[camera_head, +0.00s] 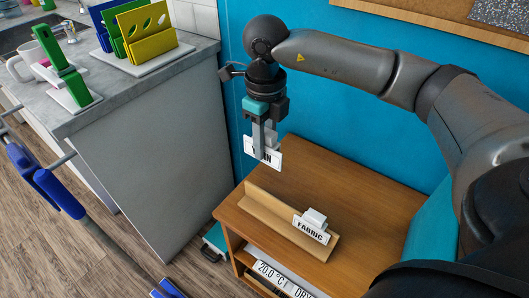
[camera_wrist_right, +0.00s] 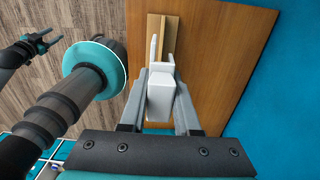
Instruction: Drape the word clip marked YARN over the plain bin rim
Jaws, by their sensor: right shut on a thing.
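The white clip (camera_head: 262,153) is in my right gripper (camera_head: 264,146). Its dark letters are partly covered by a finger; the last ones look like "RN". In the right wrist view the clip (camera_wrist_right: 161,97) sits between both fingers, its two white prongs pointing away from the gripper. A white clip marked FABRIC (camera_head: 311,229) sits on the rim's right part. My left gripper (camera_wrist_right: 44,40) shows small in the right wrist view, fingers apart and empty.
The rim lies on a wooden cabinet top (camera_head: 330,185) against a blue wall (camera_head: 350,130). Bare wood lies behind the rim. A grey counter (camera_head: 140,85) at left holds a green-handled item (camera_head: 60,65) and a rack of coloured boards (camera_head: 140,35). A label strip (camera_head: 285,278) is on the cabinet front.

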